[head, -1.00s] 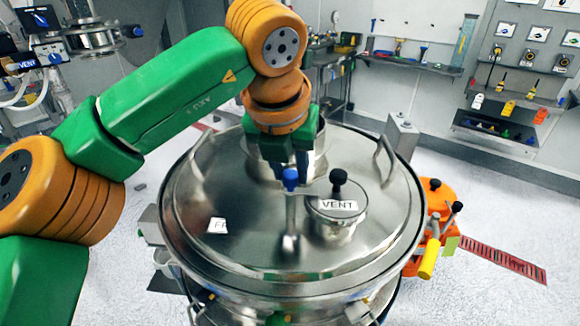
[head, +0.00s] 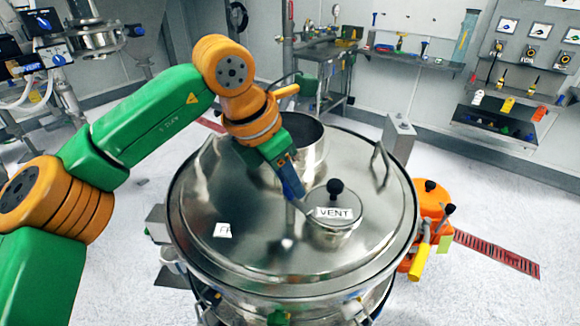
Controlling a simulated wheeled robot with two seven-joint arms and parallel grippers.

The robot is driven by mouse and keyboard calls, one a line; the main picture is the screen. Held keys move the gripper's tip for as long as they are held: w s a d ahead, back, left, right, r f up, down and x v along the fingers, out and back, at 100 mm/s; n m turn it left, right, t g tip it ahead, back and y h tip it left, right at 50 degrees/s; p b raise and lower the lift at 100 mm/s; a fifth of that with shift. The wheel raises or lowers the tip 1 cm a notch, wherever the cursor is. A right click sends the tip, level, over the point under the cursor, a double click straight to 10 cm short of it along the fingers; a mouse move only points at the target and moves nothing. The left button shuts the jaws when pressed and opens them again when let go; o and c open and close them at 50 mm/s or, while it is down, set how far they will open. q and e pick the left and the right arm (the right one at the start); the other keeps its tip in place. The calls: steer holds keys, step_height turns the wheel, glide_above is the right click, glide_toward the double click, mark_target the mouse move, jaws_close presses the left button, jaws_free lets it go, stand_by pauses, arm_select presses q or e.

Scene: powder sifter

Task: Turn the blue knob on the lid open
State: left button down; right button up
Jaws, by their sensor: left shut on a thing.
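The round steel lid (head: 215,260) of the sifter fills the middle of the head view. My left gripper (head: 294,192) reaches down over it, tilted, from the upper left. It is shut at the blue knob (head: 292,188), which is mostly hidden by the fingers. A short steel lever shows beyond the fingertips, close to the VENT cap. The VENT cap (head: 334,213), with a black ball knob, is just to the right of the gripper. My right gripper is not in view.
An open steel collar (head: 312,150) stands on the lid behind the gripper. Lid handles (head: 382,165) rise at the edge. An orange unit (head: 430,195) with a yellow handle is at the right. Tool shelves line the back wall. The front of the lid is clear.

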arm_select(q)
steer(key=m+p, duration=0.2)
steer(key=m+g+p, duration=0.1)
steer(key=p, duration=0.1)
steer(key=shift+w+r+m+h, duration=0.1)
steer(key=shift+r+m+h, duration=0.3)
steer(key=shift+f+m+g+p, duration=0.1)
steer(key=shift+m+g+p, duration=0.3)
steer(key=shift+m+p, duration=0.35)
steer(key=shift+w+f+m+g, duration=0.1)
steer(key=shift+m+g, duration=0.4)
steer(key=shift+m, duration=0.75)
steer(key=shift+m+g+p, duration=0.3)
steer(key=shift+m+g, duration=0.1)
steer(key=shift+m, duration=0.6)
steer(key=c, duration=0.6)
jaws_free()
steer(key=shift+a+f, duration=0.1)
steer(key=shift+a, duration=0.05)
